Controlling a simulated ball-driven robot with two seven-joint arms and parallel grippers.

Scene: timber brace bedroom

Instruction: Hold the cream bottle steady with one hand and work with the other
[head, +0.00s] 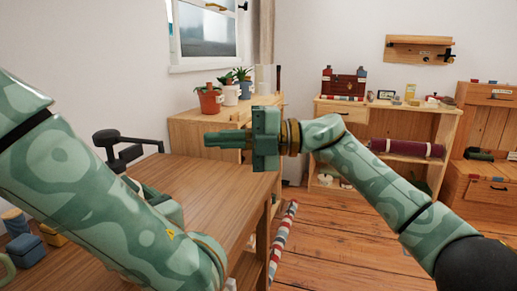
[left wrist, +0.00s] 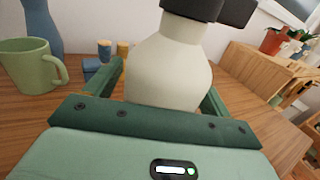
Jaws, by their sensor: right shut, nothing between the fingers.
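The cream bottle (left wrist: 168,68) stands on the wooden table, with a rounded pale body and a dark top (left wrist: 192,8). In the head view its dark top (head: 124,150) shows past my left arm, which hides most of the body. My left gripper (left wrist: 165,92) has one finger on each side of the bottle and appears closed on it; the contact itself is hard to see. In the head view my left gripper (head: 165,207) is partly hidden by my forearm. My right gripper (head: 207,139) is shut and empty, in the air right of the bottle, fingers pointing left.
A green mug (left wrist: 30,65), a blue vase (left wrist: 42,25) and small blue and yellow containers (left wrist: 92,66) stand left of the bottle. Potted plants (head: 211,100) stand on a wooden cabinet behind. A shelf unit (head: 345,107) is at the far wall. Table (head: 225,190) right of the bottle is clear.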

